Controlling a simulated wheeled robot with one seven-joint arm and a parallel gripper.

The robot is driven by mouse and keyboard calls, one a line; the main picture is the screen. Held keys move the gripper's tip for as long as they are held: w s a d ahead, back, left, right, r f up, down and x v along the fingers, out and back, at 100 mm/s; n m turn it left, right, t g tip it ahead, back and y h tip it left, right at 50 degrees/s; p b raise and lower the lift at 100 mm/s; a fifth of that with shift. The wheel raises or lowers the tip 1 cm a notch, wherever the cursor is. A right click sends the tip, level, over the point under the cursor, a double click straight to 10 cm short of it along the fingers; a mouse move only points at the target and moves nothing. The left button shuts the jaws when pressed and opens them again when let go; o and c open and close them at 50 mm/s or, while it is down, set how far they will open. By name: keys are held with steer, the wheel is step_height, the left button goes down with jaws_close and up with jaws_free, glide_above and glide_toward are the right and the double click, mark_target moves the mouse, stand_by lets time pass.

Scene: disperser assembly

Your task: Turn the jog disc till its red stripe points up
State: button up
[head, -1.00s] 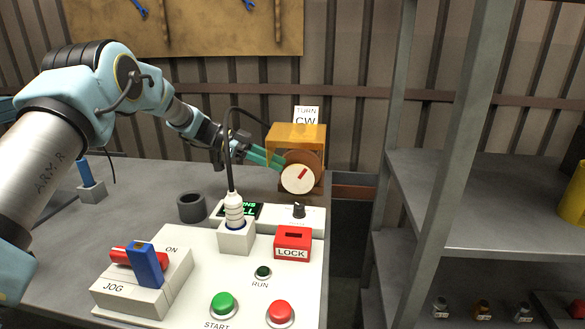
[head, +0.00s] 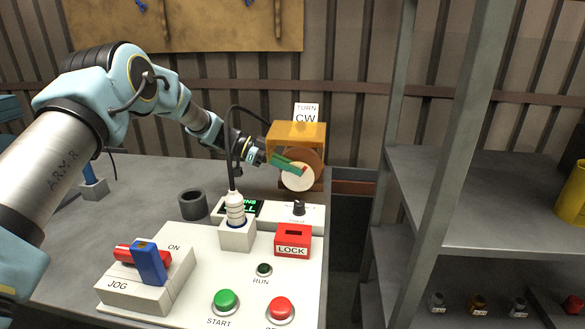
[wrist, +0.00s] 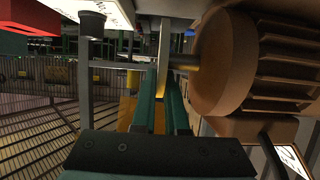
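The jog disc (head: 297,182) has a white face and a red stripe, which is mostly covered; a bit of red shows by the fingertip. It stands upright below the orange cover. My gripper (head: 290,166) has its teal fingers at the disc's upper left, one crossing in front of the face. In the wrist view the disc (wrist: 164,50) is seen edge-on, between the fingertips of my gripper (wrist: 162,85). The fingers are apart with a narrow gap; whether they touch the disc is hard to tell.
The orange cover (head: 298,133) sits just above the disc, under a "TURN CW" sign (head: 306,113). A lamp-like white fitting with a cable (head: 235,208), a black knob (head: 299,207) and a red LOCK block (head: 292,241) stand in front. A brown rounded housing (wrist: 230,60) is close right of the fingers.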

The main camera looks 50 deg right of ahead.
jaws_close()
steer(key=shift+f, duration=0.1)
steer(key=shift+w+a+f+g+h+b, duration=0.15)
steer(key=shift+f+g+h+b, duration=0.45)
steer(key=shift+b, duration=0.65)
steer(key=shift+w+r+g+h+b, duration=0.1)
steer(key=shift+w+g+h+b, duration=0.15)
steer(key=shift+g+b, duration=0.7)
steer(key=shift+a+r+g+h+b, duration=0.1)
steer(key=shift+r+g+h+b, duration=0.1)
steer(key=shift+g+h+b, duration=0.25)
steer(key=o, duration=0.5)
jaws_free()
